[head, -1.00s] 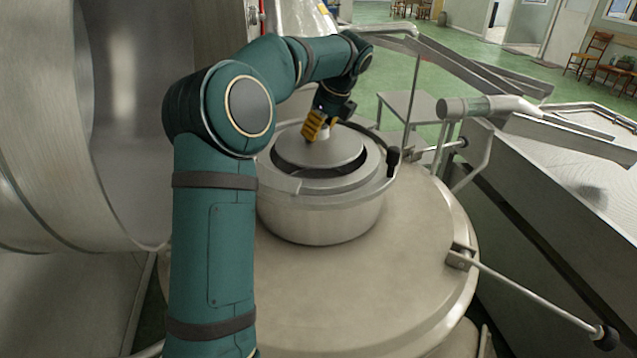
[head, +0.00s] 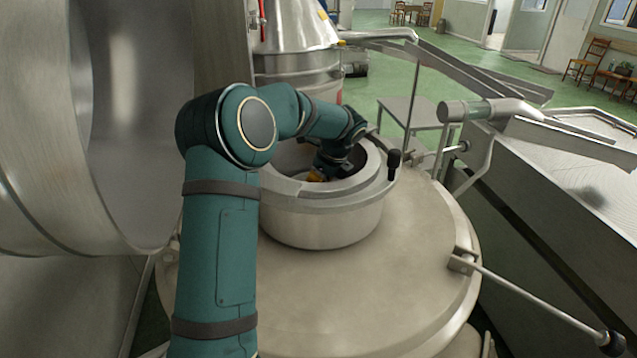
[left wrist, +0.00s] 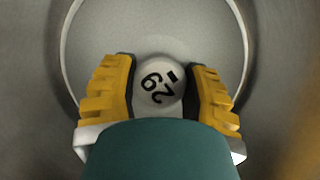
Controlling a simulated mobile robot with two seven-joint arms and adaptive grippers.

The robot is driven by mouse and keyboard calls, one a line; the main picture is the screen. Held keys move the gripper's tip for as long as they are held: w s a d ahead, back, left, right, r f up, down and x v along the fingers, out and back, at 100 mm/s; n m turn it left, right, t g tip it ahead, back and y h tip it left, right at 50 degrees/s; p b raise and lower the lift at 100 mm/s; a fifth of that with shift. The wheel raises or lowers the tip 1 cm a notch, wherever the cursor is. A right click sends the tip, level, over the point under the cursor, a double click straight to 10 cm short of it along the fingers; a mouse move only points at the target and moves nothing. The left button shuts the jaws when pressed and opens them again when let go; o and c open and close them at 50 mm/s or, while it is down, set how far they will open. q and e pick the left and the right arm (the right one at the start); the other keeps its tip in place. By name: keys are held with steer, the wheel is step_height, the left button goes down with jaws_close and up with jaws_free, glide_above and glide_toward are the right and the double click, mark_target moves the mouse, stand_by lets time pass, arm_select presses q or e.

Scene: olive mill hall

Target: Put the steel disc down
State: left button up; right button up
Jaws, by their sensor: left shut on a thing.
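My left gripper (head: 317,175) reaches down inside the round steel collar (head: 325,225) on the big vessel. In the left wrist view my left gripper (left wrist: 160,88) has its yellow fingers shut on the pale round knob of the steel disc (left wrist: 115,35). The knob bears dark digits. A bright ring surrounds the disc in that view. In the head view the arm and the collar's wall hide the disc, and I cannot tell whether it touches anything below. My right gripper is in neither view.
The vessel's broad steel top (head: 400,270) is bare around the collar. A black-knobbed handle (head: 393,160) stands at the collar's right rim. A long rod (head: 540,300) sticks out at right. A large steel drum (head: 110,120) stands close on the left.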

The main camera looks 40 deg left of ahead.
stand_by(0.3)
arm_select(q)
steer(key=o, duration=1.3)
steer(key=v, duration=1.2)
steer(key=shift+r+p, duration=0.1)
steer(key=shift+p, duration=0.2)
